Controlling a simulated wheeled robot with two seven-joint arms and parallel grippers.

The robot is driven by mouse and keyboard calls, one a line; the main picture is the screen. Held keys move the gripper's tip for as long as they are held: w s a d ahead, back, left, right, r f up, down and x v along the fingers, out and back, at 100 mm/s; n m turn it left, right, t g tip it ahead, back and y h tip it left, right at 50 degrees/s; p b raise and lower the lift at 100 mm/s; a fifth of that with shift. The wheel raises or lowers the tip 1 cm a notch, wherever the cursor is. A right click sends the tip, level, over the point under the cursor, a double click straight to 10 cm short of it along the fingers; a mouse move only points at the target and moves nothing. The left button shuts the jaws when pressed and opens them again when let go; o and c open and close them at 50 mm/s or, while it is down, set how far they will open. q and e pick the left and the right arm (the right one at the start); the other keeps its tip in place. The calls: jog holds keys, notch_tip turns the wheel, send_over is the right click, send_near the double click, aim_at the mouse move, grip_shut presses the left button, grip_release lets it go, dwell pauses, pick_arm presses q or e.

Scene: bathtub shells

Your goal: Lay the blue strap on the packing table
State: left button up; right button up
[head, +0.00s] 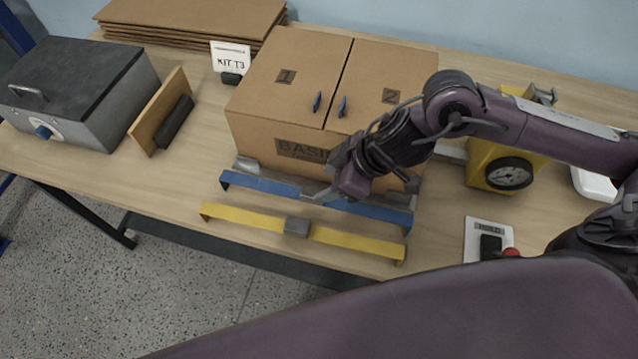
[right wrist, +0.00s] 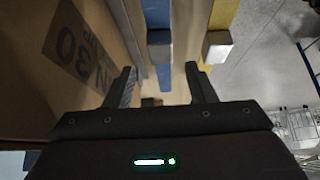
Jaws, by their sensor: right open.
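The blue strap (head: 260,185) runs along the front of the cardboard box (head: 255,137) on the packing table (head: 165,205), with its ends bent down. My right gripper (head: 330,192) hides part of its middle. In the right wrist view, the blue strap (right wrist: 163,77) lies between my open right fingers (right wrist: 160,88), below them, with a grey block (right wrist: 158,38) on it. I cannot tell whether the fingers touch it. My left gripper is not in view.
A yellow strap (head: 250,219) with a grey buckle (head: 297,227) lies nearer the front edge. A grey case (head: 85,85) and brown panel (head: 160,110) stand left. A yellow device with a dial (head: 509,173) and a small white device (head: 476,226) are right.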

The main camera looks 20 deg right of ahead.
jog(key=v, duration=0.7)
jog(key=shift+s, duration=0.1)
